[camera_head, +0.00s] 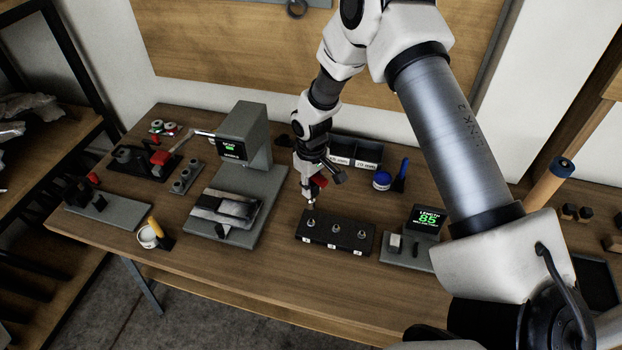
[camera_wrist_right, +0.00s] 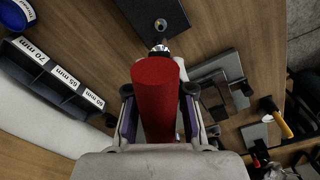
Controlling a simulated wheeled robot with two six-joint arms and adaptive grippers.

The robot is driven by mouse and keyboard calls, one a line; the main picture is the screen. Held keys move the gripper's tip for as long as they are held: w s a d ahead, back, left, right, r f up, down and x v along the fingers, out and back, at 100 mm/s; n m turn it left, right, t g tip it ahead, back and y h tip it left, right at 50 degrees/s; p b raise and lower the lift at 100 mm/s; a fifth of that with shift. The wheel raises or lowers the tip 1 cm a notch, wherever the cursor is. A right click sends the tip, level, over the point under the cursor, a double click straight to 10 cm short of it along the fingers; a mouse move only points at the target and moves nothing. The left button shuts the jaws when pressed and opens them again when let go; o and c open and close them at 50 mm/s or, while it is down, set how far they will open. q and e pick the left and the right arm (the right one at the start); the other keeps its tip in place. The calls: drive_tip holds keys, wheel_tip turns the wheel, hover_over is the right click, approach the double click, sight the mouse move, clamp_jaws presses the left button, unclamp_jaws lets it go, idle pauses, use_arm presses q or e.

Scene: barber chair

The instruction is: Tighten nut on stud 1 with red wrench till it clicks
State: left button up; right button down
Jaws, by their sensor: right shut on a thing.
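My right gripper (camera_head: 314,174) is shut on the red wrench (camera_head: 320,182), whose thick red handle (camera_wrist_right: 157,95) fills the middle of the right wrist view. The wrench's metal end points down at the leftmost stud (camera_head: 311,221) of the black stud block (camera_head: 335,241). In the right wrist view the metal end shows just beyond the handle, close to a stud (camera_wrist_right: 160,24) on the block (camera_wrist_right: 130,14). I cannot tell whether the wrench touches the nut. The block's small labels are unreadable. My left gripper is not in view.
A grey press with a green display (camera_head: 232,149) stands left of the block. A gauge reading 85 (camera_head: 427,221) is at its right. Labelled bins (camera_head: 355,153), a blue-lidded jar (camera_head: 382,180) and a blue-handled tool (camera_head: 401,175) stand behind. The wooden bench front is clear.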

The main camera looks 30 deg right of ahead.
sight(312, 200)
drive_tip(key=shift+s+a+r, duration=0.3)
drive_tip(key=shift+s+r, duration=0.05)
drive_tip(key=shift+s, duration=0.15)
drive_tip(key=f, duration=0.1)
drive_tip(key=w+d+f, duration=0.1)
drive_tip(key=shift+w+f+b, duration=0.2)
drive_tip(key=shift+f+b, duration=0.15)
drive_tip(key=shift+f, duration=0.25)
drive_tip(key=shift+s+a+f+b, duration=0.3)
drive_tip(key=shift+s+b, duration=0.05)
drive_tip(key=shift+b, duration=0.15)
drive_tip(key=shift+f, duration=0.3)
drive_tip(key=shift+w+d+f+b, duration=0.1)
drive_tip(key=shift+f+b, duration=0.25)
drive_tip(key=shift+f, duration=0.2)
drive_tip(key=shift+w+d+f+b, duration=0.1)
drive_tip(key=shift+f+b, duration=0.25)
drive_tip(key=shift+f, duration=0.15)
drive_tip(key=shift+s+a+f+b, duration=0.1)
drive_tip(key=shift+f+b, duration=0.25)
drive_tip(key=shift+f, duration=0.1)
drive_tip(key=shift+r, duration=0.2)
use_arm(q)
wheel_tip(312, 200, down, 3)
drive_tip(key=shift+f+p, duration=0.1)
drive_tip(key=shift+p, duration=0.2)
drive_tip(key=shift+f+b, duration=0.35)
use_arm(e)
drive_tip(key=shift+f, duration=0.75)
